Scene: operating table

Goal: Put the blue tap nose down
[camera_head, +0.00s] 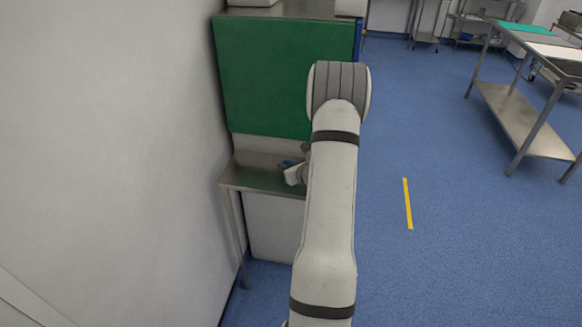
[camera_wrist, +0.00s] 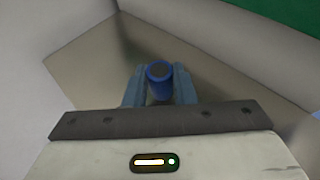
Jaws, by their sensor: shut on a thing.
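The blue tap (camera_wrist: 159,84) shows in the wrist view as a short blue cylinder with a dark round end facing the camera. My gripper (camera_wrist: 159,88) is shut on it, with one blue-grey finger on each side. The tap's far end is hidden, so I cannot tell whether it touches the steel surface (camera_wrist: 90,62) beyond it. In the head view my arm hides most of the gripper, and a small dark blue bit shows beside it over the small steel table (camera_head: 245,180).
A green panel (camera_head: 265,80) stands behind the small table, and a white wall (camera_head: 110,130) is close on the left. A steel table (camera_head: 525,115) stands at the right. The blue floor between is open, with a yellow strip (camera_head: 407,203) on it.

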